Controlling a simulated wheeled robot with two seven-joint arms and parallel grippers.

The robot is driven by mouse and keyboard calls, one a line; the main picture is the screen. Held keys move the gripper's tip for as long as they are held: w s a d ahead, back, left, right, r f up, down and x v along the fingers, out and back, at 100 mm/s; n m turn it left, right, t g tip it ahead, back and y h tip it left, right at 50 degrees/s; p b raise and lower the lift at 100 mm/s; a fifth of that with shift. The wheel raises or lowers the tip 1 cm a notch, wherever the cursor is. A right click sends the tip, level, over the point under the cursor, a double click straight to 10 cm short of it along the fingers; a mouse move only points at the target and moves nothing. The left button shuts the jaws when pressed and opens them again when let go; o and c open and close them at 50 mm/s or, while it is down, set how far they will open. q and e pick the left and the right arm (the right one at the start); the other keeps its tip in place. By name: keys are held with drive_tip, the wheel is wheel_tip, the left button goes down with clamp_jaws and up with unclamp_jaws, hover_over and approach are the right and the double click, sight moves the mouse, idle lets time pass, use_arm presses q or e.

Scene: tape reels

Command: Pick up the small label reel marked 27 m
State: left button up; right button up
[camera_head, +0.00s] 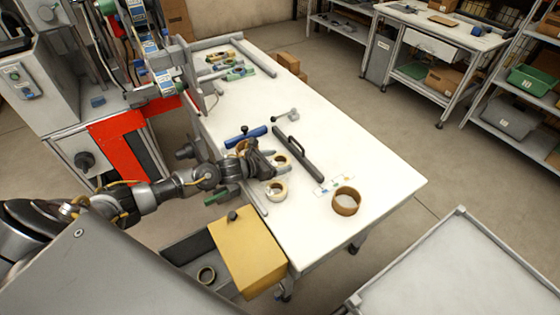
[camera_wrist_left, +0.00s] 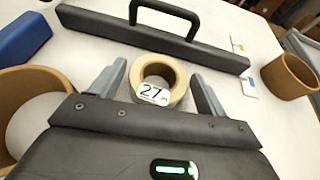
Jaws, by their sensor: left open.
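The small label reel marked 27 (camera_wrist_left: 176,92) is a cream tape ring with a brown core and a white label. In the left wrist view it lies on the white table between the two fingers of my left gripper (camera_wrist_left: 158,76), with a gap on each side. In the head view the reel (camera_head: 281,160) is at the fingertips of my left gripper (camera_head: 272,163), partly hidden by it. The gripper is open and empty. I cannot tell how far the fingertips are above the table. My right gripper is not in view.
A black bar with a handle (camera_head: 298,153) lies just beyond the reel. Another cream reel (camera_head: 277,191) lies nearer the front edge. A wide brown roll (camera_head: 346,201) stands to the right. A blue tool (camera_head: 246,136) and another brown roll (camera_wrist_left: 28,112) are left of the gripper.

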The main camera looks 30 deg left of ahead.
use_arm(q)
drive_tip(key=c, duration=0.8)
drive_tip(key=shift+o, duration=0.2)
drive_tip(key=shift+r+b, duration=0.35)
drive_tip(key=shift+r, duration=0.2)
drive_tip(key=s+r+b, duration=0.4)
drive_tip(key=s+r, duration=0.8)
drive_tip(key=s, duration=0.2)
drive_tip(key=shift+d, duration=0.45)
